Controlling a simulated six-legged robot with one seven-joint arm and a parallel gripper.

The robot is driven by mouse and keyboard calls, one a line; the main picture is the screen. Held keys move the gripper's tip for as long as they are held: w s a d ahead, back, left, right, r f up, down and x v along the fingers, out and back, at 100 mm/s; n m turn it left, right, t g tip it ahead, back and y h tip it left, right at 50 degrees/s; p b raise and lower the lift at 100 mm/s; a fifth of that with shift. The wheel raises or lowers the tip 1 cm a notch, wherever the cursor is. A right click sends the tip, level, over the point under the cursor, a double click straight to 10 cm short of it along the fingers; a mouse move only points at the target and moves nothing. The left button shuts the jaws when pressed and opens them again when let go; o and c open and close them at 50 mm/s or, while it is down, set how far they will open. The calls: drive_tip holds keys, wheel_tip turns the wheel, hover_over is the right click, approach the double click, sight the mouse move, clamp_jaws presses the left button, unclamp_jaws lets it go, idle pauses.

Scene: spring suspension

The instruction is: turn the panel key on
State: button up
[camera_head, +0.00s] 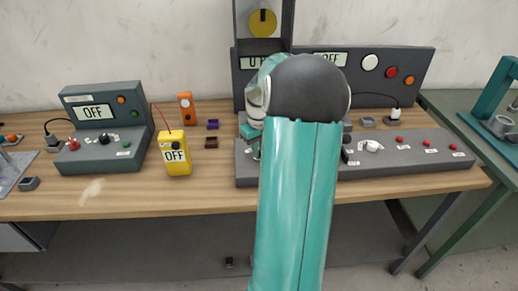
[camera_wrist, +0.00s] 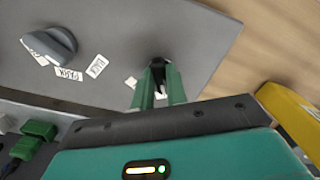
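In the wrist view, my gripper (camera_wrist: 159,72) has its two green fingers pointing down at the grey panel (camera_wrist: 120,25). A small dark piece (camera_wrist: 158,62), which looks like the panel key, sits between the fingertips. The fingers are a narrow gap apart; I cannot tell whether they press on it.
A dark grey knob (camera_wrist: 52,44) stands left of the fingers, with labels near it. A yellow box (camera_head: 175,155) reading OFF and a grey console (camera_head: 105,125) reading OFF stand on the left of the wooden bench (camera_head: 130,203). Red buttons line the panel's right.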

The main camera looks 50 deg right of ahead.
clamp_jaws()
drive_tip(key=shift+m, duration=0.3)
drive_tip(key=m, duration=0.5)
drive_tip(key=shift+w+a, duration=0.1)
drive_tip(key=m, duration=0.6)
drive_tip(key=shift+r, duration=0.1)
drive_tip(key=shift+m, duration=0.3)
drive_tip(key=o, duration=0.6)
unclamp_jaws()
